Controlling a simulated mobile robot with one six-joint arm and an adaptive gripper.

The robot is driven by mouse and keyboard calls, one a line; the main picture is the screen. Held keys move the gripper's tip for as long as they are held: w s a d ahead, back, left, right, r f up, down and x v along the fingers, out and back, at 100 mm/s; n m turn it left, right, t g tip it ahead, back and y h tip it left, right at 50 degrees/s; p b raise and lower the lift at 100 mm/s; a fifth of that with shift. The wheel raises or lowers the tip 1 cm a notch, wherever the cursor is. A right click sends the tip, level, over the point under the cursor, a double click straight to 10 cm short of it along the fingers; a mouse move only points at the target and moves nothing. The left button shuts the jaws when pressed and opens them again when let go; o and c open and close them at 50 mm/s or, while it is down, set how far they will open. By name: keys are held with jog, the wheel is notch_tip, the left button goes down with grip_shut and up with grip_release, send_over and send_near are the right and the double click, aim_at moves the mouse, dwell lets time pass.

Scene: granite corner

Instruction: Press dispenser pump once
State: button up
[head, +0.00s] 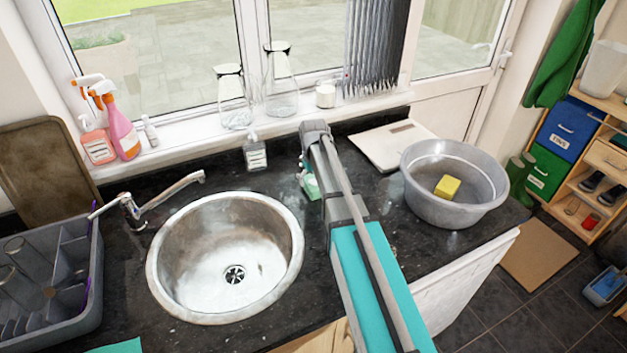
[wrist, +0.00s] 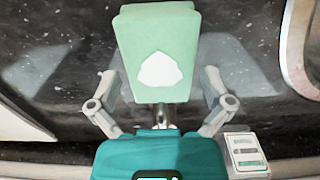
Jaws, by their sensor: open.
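A pale green block-shaped body with a white patch (wrist: 157,40), apparently a dispenser bottle, shows in the wrist view. A short metal part, perhaps its pump, is partly hidden by my teal gripper body. My gripper (wrist: 160,90) is open, its fingers spread on either side of the pale green body; contact cannot be told. In the head view, the pale green body (head: 311,187) shows beside my arm, largely covered, and the gripper is mostly hidden. A clear pump bottle with a grey label (head: 255,154) stands behind the sink.
The round sink (head: 225,305) and tap (head: 135,208) are to the left, with a grey dish rack (head: 75,310). A grey tub (head: 450,215) with a yellow sponge (head: 447,187) is to the right. Spray bottles (head: 122,130) and glass jars (head: 281,85) line the sill.

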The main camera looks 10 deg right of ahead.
jog(key=shift+f+b, duration=0.45)
jog(key=shift+f, duration=0.2)
jog(key=c, duration=0.9)
